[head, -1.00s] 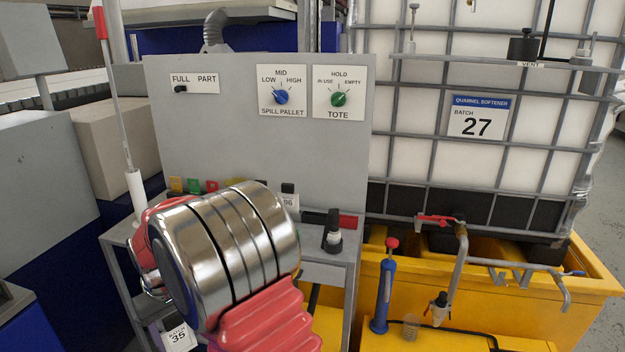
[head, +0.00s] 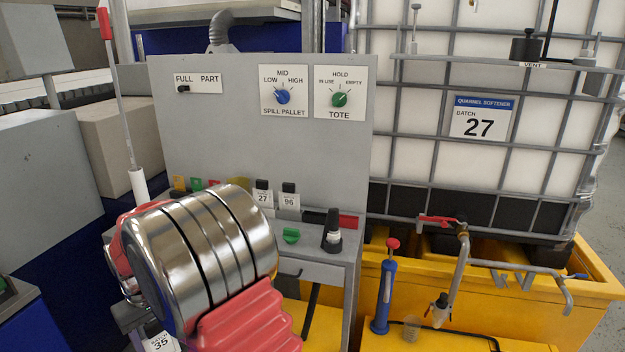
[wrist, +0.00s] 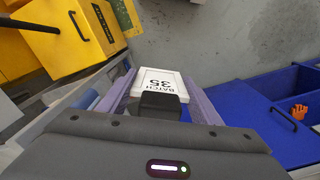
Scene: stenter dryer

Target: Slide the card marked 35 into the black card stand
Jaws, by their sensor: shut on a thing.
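My gripper (wrist: 158,88) is shut on the card marked 35 (wrist: 160,80), a white card with a black grip block (wrist: 160,106). In the wrist view it sits between the two pale purple fingers, its print upside down. In the head view the card (head: 160,343) shows at the bottom left, below my arm, tilted and away from the bench top. Two similar cards, 27 (head: 263,197) and 96 (head: 289,201), stand upright at the back of the bench with black tops. I cannot clearly make out the black card stand; my arm hides part of the bench.
The grey bench (head: 322,254) holds a green piece (head: 291,235) and a black-and-white upright item (head: 333,232). A grey panel (head: 230,130) rises behind. A yellow spill pallet (head: 500,310) stands right. A white-based pole (head: 138,185) stands left.

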